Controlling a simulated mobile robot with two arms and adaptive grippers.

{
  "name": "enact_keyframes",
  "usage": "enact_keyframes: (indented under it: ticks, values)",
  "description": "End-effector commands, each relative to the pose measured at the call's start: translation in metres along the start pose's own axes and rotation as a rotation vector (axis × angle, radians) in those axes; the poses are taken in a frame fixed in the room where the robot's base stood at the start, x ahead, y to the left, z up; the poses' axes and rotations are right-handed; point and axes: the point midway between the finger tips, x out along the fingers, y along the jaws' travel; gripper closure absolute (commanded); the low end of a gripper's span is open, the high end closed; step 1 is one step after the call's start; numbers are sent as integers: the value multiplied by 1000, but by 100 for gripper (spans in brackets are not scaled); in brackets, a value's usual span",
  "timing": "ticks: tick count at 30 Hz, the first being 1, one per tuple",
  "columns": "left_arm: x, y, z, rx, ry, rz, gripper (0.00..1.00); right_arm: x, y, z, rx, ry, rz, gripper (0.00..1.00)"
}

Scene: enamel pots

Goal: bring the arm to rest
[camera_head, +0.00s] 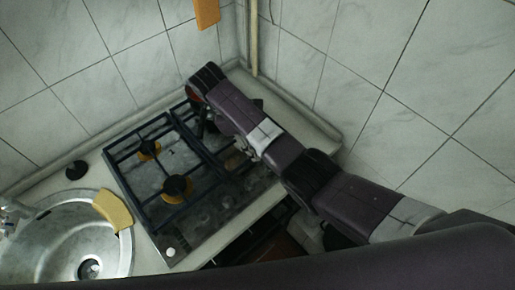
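My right arm (285,155) comes in from the lower right and reaches over the gas stove to its far right corner, where it bends at a dark joint. Dark and metallic parts show below and behind the arm over the stove. My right gripper cannot be made out clearly there, and its fingers are hidden or too small to tell. My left gripper is not in view. No pot can be made out.
The gas stove (150,181) has dark grates and yellowish burners. At left is a steel sink (55,245) with a yellow sponge (113,210) on its rim and a black round object (76,170) behind. Tiled walls (400,60) close off the back and right.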

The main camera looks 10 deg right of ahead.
Motion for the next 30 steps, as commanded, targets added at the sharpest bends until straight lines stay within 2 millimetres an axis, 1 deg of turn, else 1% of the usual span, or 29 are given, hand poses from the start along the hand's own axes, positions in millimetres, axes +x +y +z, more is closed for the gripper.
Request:
enact_keyframes:
  ticks: [14, 17, 20, 25, 28, 30]
  values:
    - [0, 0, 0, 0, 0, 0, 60, 0, 0, 0, 0, 0, -1, 58]
    - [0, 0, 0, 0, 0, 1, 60, 5, -3, -2, 8, 12, -4, 58]
    - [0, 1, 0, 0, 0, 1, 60, 19, -14, -7, 43, 55, -15, 58]
    - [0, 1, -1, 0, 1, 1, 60, 57, -46, -16, 183, 187, -45, 58]
    - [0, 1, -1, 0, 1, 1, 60, 77, -67, -15, 292, 264, -65, 58]
    - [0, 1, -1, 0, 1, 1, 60, 90, -81, -10, 373, 311, -77, 58]
